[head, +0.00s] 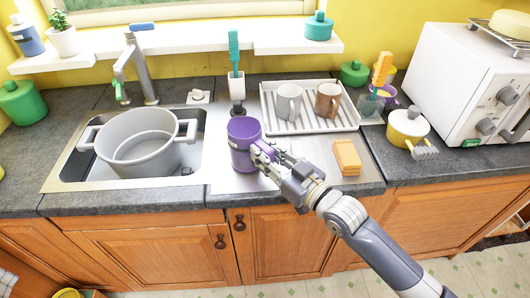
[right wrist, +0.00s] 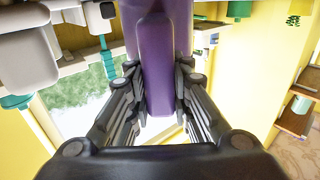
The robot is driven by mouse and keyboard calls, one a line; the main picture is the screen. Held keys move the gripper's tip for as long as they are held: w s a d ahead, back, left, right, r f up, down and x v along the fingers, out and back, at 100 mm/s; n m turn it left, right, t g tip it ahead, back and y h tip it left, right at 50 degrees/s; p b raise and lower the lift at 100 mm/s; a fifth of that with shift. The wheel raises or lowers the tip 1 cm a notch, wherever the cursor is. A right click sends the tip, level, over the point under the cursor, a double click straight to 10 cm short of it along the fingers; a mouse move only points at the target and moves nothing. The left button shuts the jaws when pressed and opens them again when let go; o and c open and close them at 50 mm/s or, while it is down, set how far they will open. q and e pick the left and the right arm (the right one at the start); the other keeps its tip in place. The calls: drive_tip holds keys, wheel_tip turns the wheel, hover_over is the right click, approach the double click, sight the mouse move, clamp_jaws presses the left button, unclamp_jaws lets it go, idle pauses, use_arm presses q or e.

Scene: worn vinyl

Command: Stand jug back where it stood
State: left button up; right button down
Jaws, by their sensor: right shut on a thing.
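The purple jug (head: 243,143) is upright over the steel drainboard, just right of the sink basin. I cannot tell whether its base touches the steel. My right gripper (head: 264,158) reaches it from the front right and is shut on its near right side, at the handle. In the right wrist view the purple jug (right wrist: 158,65) runs between the two fingers of my right gripper (right wrist: 158,95), which close on it from both sides. The fingers hide part of the handle. My left gripper is not in view.
A large grey pot (head: 138,150) sits in the sink at left. A white rack (head: 310,127) with two mugs stands behind right. An orange sponge (head: 346,158) lies right of the jug, and a white-and-yellow pot (head: 407,132) further right. Bare steel lies between jug and sponge.

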drive_tip(key=shift+f+b, duration=0.35)
drive_tip(key=shift+f, duration=0.15)
idle(0.4)
drive_tip(key=c, duration=1.4)
unclamp_jaws()
drive_tip(key=shift+o, duration=0.2)
drive_tip(key=shift+f, duration=0.15)
drive_tip(key=shift+s, duration=0.1)
drive_tip(key=p+v, duration=0.2)
drive_tip(key=v, duration=0.6)
idle(0.4)
